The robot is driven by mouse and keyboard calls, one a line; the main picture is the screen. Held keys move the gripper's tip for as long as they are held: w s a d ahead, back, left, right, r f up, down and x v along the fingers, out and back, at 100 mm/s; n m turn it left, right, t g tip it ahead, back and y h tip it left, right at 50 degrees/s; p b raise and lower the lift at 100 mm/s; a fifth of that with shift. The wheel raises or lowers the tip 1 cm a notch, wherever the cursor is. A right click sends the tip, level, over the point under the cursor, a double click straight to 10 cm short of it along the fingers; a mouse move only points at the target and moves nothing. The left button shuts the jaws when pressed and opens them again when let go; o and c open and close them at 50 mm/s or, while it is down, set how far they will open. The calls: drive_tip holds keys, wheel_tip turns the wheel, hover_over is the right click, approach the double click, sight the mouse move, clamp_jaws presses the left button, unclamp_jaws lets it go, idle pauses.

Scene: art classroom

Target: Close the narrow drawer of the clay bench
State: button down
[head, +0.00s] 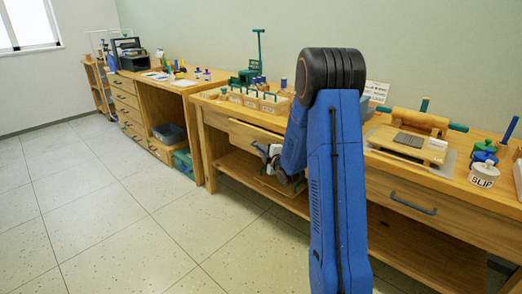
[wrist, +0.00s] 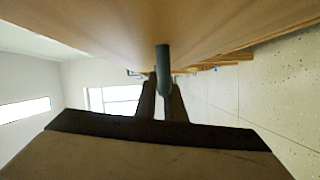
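The clay bench (head: 211,122) is a long wooden bench along the wall. Its left drawer (head: 243,134) has a wooden front that seems to stand out from the bench, though my arm hides its right part. The right drawer (head: 457,217) looks flush and has a blue-grey bar handle (head: 412,206). My gripper (head: 272,157) is low in front of the left drawer. In the wrist view, a grey handle (wrist: 163,62) sits between my two dark fingers (wrist: 162,90), which look closed on it. A wooden surface, probably the drawer front, fills the top of that view.
The bench top holds a tray of tools (head: 246,98), a wooden roller (head: 420,119) and a jar labelled SLIP (head: 484,173). An open lower shelf (head: 238,163) lies under the drawers. Another wooden bench (head: 155,98) stands further left. The tiled floor in front is clear.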

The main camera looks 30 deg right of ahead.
drive_tip(key=shift+w+d, duration=0.35)
drive_tip(key=shift+d, duration=0.6)
drive_tip(key=shift+w+d, duration=0.3)
drive_tip(key=shift+d, duration=0.6)
drive_tip(key=c, duration=1.8)
unclamp_jaws()
drive_tip(key=shift+d, duration=0.15)
drive_tip(key=shift+c, duration=0.2)
drive_tip(key=s+r, duration=0.1)
drive_tip(key=s, duration=1.6)
drive_tip(key=shift+s+a+r, duration=0.15)
drive_tip(key=shift+a+r, duration=0.05)
drive_tip(key=shift+a, duration=0.15)
